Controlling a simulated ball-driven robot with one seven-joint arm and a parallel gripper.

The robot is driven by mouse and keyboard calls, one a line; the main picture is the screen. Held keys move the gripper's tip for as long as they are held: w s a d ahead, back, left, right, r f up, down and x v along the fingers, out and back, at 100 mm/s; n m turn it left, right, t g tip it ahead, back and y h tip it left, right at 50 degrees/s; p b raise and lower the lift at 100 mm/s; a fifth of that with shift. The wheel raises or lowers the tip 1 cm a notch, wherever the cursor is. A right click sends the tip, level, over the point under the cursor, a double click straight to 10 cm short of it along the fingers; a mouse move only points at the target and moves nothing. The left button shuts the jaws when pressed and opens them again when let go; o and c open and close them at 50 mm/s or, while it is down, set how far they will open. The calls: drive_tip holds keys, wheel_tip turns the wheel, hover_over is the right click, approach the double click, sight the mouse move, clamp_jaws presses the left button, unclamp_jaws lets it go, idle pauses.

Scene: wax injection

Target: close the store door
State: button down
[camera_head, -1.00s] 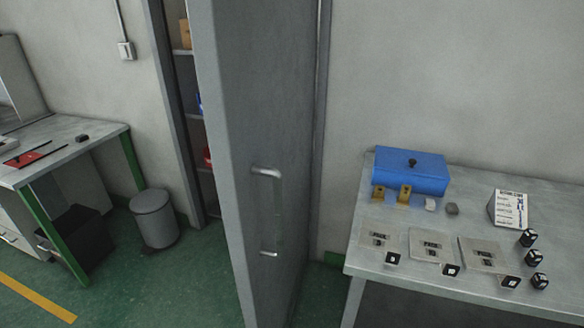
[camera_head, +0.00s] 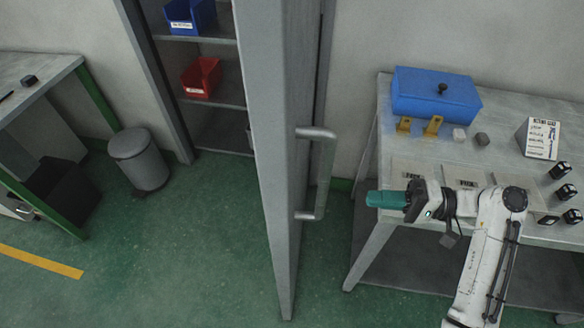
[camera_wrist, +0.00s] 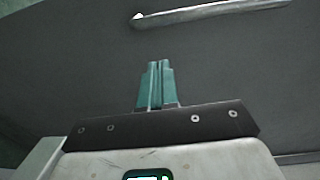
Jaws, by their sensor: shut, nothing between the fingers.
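The grey store door (camera_head: 275,130) stands open, swung out from its frame and seen nearly edge-on in the head view. Its metal bar handle (camera_head: 324,175) is on the right-hand face. My gripper (camera_head: 370,199) is to the right of the handle, apart from it, with its teal fingers pointing left at the door. In the wrist view, the shut, empty fingers (camera_wrist: 155,68) face a dark grey surface that looks like the door face (camera_wrist: 80,75). The handle (camera_wrist: 210,12) shows at the top of that view, beyond the fingertips.
Behind the door, shelves hold a blue bin (camera_head: 190,15) and a red bin (camera_head: 202,77). A grey waste bin (camera_head: 142,158) stands left of the doorway. A table (camera_head: 400,85) with a blue box (camera_head: 435,93) is at right. Green floor (camera_head: 215,240) lies clear left of the door.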

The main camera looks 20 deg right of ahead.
drive_tip(key=r+p+x, duration=0.2)
drive_tip(key=p+x, duration=0.1)
drive_tip(key=x, duration=1.1)
drive_tip(key=shift+w, duration=0.3)
drive_tip(key=shift+d, duration=0.15)
